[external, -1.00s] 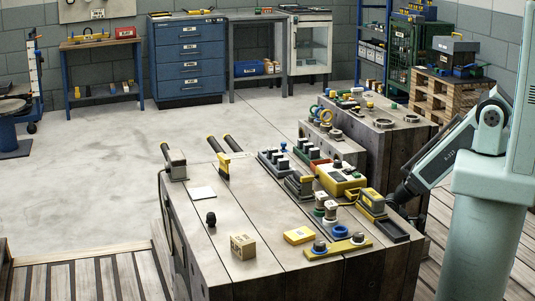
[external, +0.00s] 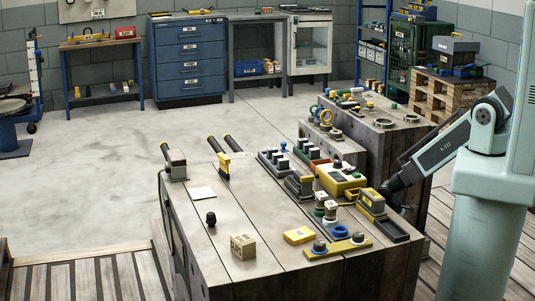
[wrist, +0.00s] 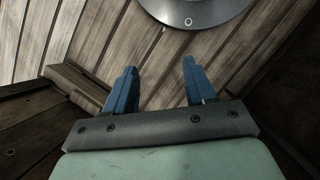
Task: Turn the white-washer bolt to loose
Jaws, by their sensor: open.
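On the front steel mould block (external: 262,215) stands a small group of bolts with coloured washers. A bolt with a pale, whitish washer (external: 331,213) appears to be among them, close to a green-washer one (external: 319,209) and behind a blue ring (external: 340,231). Its turn position is too small to read. My gripper is at the block's right side, right of the bolts, its fingers hidden in the external view. In the wrist view my gripper (wrist: 159,66) is open, two blue fingers apart with nothing between them. No bolt shows there.
A yellow-topped black clamp (external: 372,203) and a black tray (external: 393,231) lie between my arm and the bolts. A yellow box (external: 341,180) is behind them, a yellow bar with knobs (external: 338,247) in front.

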